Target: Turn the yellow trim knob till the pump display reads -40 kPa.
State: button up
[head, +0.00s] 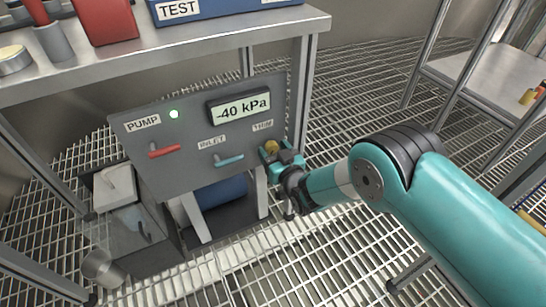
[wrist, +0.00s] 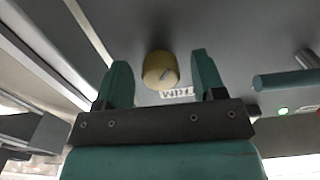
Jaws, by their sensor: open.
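The pump display (head: 238,107) on the grey pump panel (head: 180,180) reads -40 kPa. The yellow trim knob (head: 271,147) sits at the panel's right side under the TRIM label (head: 263,127). My gripper (head: 283,155) is at the knob, partly covering it in the head view. In the wrist view, the knob (wrist: 160,69) shows between the two open teal fingers (wrist: 162,80), with a gap on each side. A pale line marks the knob's face. The upside-down TRIM label (wrist: 177,93) shows just below the knob.
A green lamp (head: 174,114) glows beside the PUMP label. A red lever (head: 165,150) and a teal INLET lever (head: 229,160) stick out of the panel. A steel shelf (head: 150,65) with a TEST box (head: 215,8) overhangs it. Open grating floor (head: 355,90) lies to the right.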

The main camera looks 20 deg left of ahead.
jog(key=shift+w+a, duration=0.15)
jog(key=shift+a, duration=0.1)
jog(key=c, duration=0.9)
jog(key=shift+n, duration=1.2)
jog(key=o, duration=0.9)
